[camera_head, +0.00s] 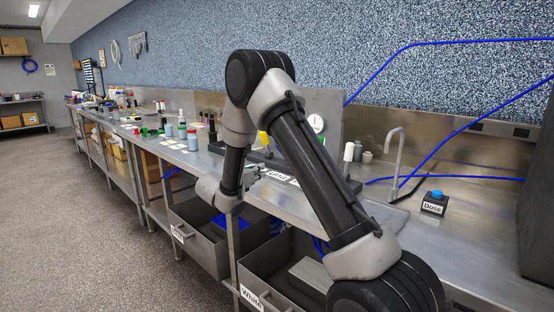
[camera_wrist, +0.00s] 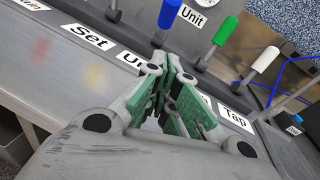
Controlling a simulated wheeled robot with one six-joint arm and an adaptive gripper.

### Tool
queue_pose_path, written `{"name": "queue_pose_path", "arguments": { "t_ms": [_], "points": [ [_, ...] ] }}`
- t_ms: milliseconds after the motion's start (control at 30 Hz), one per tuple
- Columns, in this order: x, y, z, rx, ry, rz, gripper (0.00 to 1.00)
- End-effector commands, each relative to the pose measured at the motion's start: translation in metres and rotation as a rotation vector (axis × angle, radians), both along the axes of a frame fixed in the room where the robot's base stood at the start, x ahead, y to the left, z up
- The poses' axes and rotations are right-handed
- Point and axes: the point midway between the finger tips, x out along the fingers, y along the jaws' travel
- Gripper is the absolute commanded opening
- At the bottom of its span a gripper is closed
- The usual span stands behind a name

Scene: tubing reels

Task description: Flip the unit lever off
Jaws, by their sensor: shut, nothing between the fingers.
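In the wrist view, a lever with a blue handle (camera_wrist: 169,13) stands behind a label (camera_wrist: 130,59) beginning "Un", partly covered by my gripper. Its shaft rises from the dark strip and leans slightly right; I cannot tell whether this is on or off. My gripper (camera_wrist: 166,72) is shut and empty, its green-padded fingers just in front of the blue lever's base; contact cannot be told. A green-handled lever (camera_wrist: 225,30) and a white-handled lever (camera_wrist: 265,59) stand to the right. In the head view my gripper (camera_head: 252,174) is at the bench's front edge.
A "Set" label (camera_wrist: 88,37) and "Tap" label (camera_wrist: 236,117) lie along the strip. A black box with a blue button (camera_head: 436,195), labelled Dose, stands right of the tap (camera_head: 394,160). Open drawers (camera_head: 205,240) project below the bench. Bottles (camera_head: 192,139) stand left.

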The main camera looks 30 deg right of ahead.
Motion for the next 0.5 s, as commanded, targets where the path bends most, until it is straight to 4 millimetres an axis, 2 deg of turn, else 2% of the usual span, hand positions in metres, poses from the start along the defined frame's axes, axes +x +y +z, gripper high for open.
{"name": "queue_pose_path", "arguments": {
  "t_ms": [333, 500],
  "points": [
    [0.001, -0.002, 0.0, 0.0, 0.0, 0.0, 0.0],
    [0.009, -0.018, -0.002, 0.0, -0.002, -0.004, 0.0]
  ]
}}
